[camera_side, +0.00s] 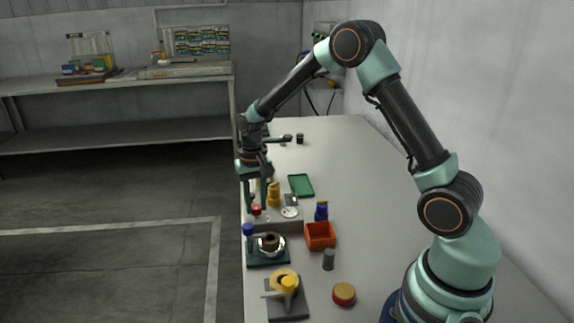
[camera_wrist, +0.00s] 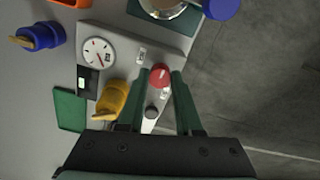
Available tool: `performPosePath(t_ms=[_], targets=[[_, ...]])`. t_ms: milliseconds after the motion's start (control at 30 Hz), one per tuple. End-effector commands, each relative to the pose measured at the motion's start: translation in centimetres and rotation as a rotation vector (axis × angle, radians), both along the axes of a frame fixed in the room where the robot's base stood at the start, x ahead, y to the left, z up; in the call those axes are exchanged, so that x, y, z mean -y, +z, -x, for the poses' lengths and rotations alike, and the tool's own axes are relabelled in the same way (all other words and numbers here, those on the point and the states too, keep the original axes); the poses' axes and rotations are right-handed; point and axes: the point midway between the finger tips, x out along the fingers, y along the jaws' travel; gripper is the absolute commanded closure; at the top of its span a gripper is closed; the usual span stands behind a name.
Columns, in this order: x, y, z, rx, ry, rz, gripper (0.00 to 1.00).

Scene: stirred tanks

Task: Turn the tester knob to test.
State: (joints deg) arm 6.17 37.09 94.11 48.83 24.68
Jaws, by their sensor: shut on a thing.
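The tester is a grey box (camera_wrist: 122,48) with a round white dial (camera_wrist: 98,53), a small dark display (camera_wrist: 88,81) and small white labels. Its red knob (camera_wrist: 160,75) sits between my fingertips in the wrist view and also shows in the side view (camera_side: 256,210). My gripper (camera_wrist: 160,78) points down and is shut on the red knob, one finger on each side. The knob carries a light mark, too small to read its setting surely. A small dark round part (camera_wrist: 152,112) sits nearer my gripper's palm. The label lettering is too small to read.
A yellow bottle-like item (camera_wrist: 112,100) stands close beside my gripper. A green tray (camera_wrist: 70,108), a blue item (camera_wrist: 40,36) and an orange bin (camera_side: 320,236) are nearby. The bench edge drops to the floor right in the wrist view.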

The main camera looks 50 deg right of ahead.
Motion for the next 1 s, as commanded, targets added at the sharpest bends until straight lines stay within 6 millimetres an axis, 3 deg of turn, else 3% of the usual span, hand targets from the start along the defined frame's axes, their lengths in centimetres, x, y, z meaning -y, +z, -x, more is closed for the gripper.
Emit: performPosePath(t_ms=[67, 100, 167, 567, 667, 1000], targets=[[0.0, 0.2, -0.1, 0.002, -0.001, 0.000, 1.00], [0.0, 0.2, -0.1, 0.002, -0.001, 0.000, 0.55], [0.0, 0.2, -0.1, 0.002, -0.001, 0.000, 0.36], [0.0, 0.6, -0.1, 0.002, 0.000, 0.000, 0.36], [0.0, 1.8, -0.1, 0.004, 0.000, 0.000, 0.36], [0.0, 8.6, -0.1, 0.007, 0.000, 0.001, 0.36]])
